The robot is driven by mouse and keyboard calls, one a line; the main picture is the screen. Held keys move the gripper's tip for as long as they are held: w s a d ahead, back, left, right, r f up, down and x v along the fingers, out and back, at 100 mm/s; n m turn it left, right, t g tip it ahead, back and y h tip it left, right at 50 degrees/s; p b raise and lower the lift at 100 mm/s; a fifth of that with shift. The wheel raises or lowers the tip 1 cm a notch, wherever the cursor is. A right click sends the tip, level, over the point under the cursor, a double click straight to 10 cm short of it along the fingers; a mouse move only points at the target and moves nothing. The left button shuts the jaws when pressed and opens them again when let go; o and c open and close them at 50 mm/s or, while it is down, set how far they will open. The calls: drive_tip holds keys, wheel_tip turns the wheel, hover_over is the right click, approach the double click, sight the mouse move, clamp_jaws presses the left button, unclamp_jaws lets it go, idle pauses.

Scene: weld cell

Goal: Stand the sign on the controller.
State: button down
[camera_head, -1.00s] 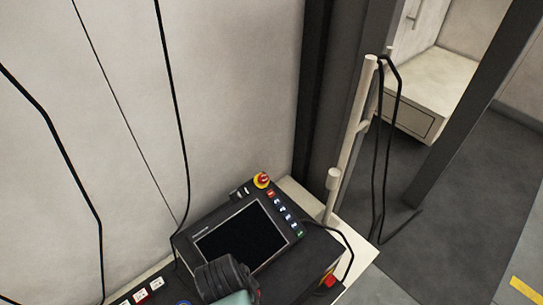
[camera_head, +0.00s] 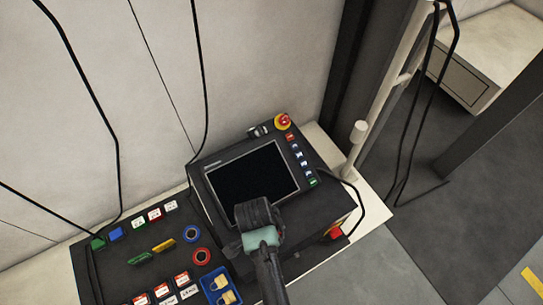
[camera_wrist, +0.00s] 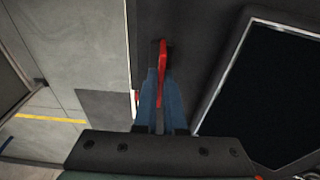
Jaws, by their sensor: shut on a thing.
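The controller appears to be the black unit with a dark screen (camera_head: 252,176), which has a red emergency knob and coloured buttons. It stands on a light bench. In the wrist view, the dark screen (camera_wrist: 268,90) is at right. My gripper (camera_wrist: 160,88) has blue fingers shut on a thin red piece (camera_wrist: 163,52), seen almost edge-on. It looks like the sign; its face is not readable. The gripper is above the controller's dark top, beside the screen; contact cannot be told. In the head view, my wrist hides the fingers and the sign.
A black board left of the controller holds red-and-white tags (camera_head: 161,290), coloured rings (camera_head: 202,256), clips and a blue tray (camera_head: 208,285) with yellow padlocks. A pale post (camera_head: 385,95) with hanging cables stands at right. Open floor lies beyond the bench's right edge.

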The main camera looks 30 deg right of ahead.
drive_tip(key=shift+f, duration=0.55)
drive_tip(key=shift+f, duration=0.15)
drive_tip(key=c, duration=1)
unclamp_jaws()
